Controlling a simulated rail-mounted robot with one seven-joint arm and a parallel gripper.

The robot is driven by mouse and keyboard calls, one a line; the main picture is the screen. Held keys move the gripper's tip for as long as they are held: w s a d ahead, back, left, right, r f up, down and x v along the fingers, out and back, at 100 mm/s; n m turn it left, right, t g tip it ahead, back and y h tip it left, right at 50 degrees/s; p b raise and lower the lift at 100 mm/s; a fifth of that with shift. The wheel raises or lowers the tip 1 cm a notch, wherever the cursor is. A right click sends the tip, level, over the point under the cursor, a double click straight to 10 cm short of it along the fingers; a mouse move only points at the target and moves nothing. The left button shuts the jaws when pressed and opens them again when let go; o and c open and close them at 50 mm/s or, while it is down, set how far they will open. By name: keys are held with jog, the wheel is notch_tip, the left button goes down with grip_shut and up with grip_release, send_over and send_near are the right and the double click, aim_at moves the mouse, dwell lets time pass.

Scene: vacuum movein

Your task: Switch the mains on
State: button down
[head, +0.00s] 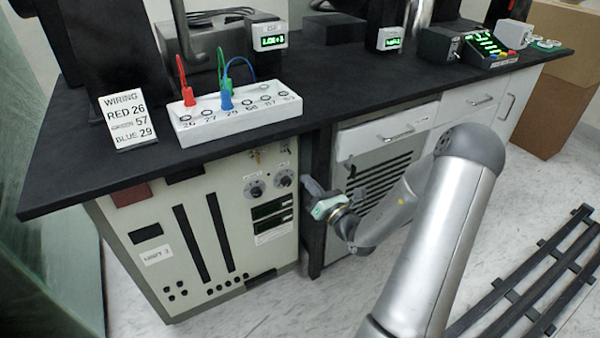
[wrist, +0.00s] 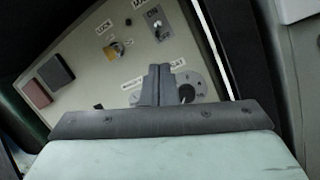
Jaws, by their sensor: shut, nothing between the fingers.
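The mains switch (wrist: 157,30) is a small toggle on a plate marked ON, at the top of the cream panel in the wrist view; its lever position is too small to tell. Its label is partly cut off at the top edge. My gripper (wrist: 158,70) is shut and empty, its tips below the switch in the picture and in front of a dial (wrist: 188,92), which they partly hide. In the head view my gripper (head: 308,184) is at the right edge of the cream cabinet (head: 150,230), beside the right dial (head: 283,179). I cannot tell whether it touches the panel.
A brass key switch (wrist: 117,48) labelled LOCK sits left of the mains switch. Dark red and black blocks (wrist: 36,92) are further left. The black worktop (head: 350,95) overhangs the panel. A white socket strip (head: 240,115) with red, green and blue leads stands on it.

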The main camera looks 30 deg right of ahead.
aim_at(288, 150)
jog(key=b+x, duration=0.1)
jog(key=x, duration=0.8)
jog(key=shift+b, duration=0.4)
jog(key=shift+r, duration=0.1)
